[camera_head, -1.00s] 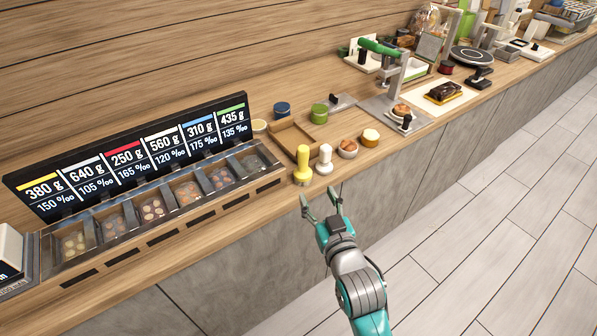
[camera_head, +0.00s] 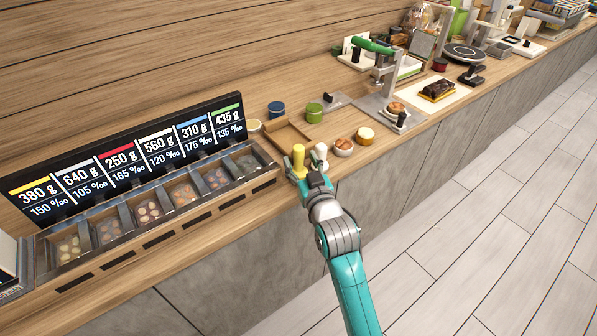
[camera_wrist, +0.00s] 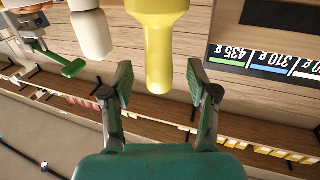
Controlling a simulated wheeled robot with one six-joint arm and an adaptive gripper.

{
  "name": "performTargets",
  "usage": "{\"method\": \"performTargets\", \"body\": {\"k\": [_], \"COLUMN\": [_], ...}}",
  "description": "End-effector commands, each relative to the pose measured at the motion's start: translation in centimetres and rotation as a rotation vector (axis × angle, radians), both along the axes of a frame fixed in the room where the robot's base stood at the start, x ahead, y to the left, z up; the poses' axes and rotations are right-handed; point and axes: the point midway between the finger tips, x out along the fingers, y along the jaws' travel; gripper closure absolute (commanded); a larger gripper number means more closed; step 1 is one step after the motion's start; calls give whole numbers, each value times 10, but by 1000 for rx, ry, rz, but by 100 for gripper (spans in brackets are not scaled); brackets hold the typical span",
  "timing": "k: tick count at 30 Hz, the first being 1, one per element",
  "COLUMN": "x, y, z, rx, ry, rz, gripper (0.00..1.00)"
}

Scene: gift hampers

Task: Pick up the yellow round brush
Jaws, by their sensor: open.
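The yellow round brush (camera_head: 298,156) stands upright near the front edge of the counter in the head view. In the wrist view its yellow handle (camera_wrist: 158,50) hangs down from the top, between my open finger tips or just beyond them. My gripper (camera_head: 304,170) is open at the counter's front edge, close to the brush; the wrist view shows its two fingers apart (camera_wrist: 158,85). I cannot tell whether a finger touches the brush. A white brush (camera_head: 320,155) stands just to the right, partly hidden by my gripper.
A wooden tray (camera_head: 287,134) lies behind the brush. The topping bins (camera_head: 149,212) and black price board (camera_head: 130,157) are at left. A press (camera_head: 390,85) stands farther right.

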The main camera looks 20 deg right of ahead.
Motion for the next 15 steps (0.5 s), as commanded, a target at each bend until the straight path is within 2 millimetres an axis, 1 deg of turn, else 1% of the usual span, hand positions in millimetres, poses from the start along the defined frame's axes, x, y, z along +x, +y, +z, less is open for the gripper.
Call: {"method": "performTargets", "body": {"k": [1,3,6,9,14,15], "x": [8,17,25,28,28,28], "y": [-2,-2,-1,-1,-1,-1], "z": [0,0,0,0,-1,-1], "rx": [0,0,0,0,0,0], "ry": [0,-1,0,0,0,0], "rz": [-1,-1,0,0,0,0], "gripper": [41,41,41,41,41,44]}}
